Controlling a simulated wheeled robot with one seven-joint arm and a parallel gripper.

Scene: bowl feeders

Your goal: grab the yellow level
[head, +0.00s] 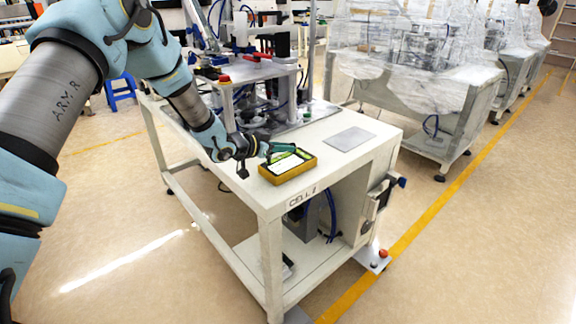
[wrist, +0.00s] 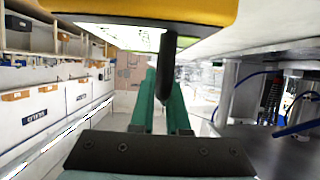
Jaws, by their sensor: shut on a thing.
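The yellow level (head: 288,168) is a yellow block with a pale panel on top. In the head view it shows at the near corner of the white table (head: 345,178). I cannot tell whether it touches the tabletop or is just above it. My gripper (head: 280,152) reaches it from the left, its green fingers shut on it. In the wrist view the level (wrist: 150,8) fills the top edge, close beyond my green fingers (wrist: 165,90). The exact contact of the fingertips is partly hidden.
A grey plate (head: 349,139) lies on the table to the right of the level. A machine with posts and a red button (head: 225,79) stands behind on the same table. Plastic-wrapped machines (head: 415,65) stand at the back right.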

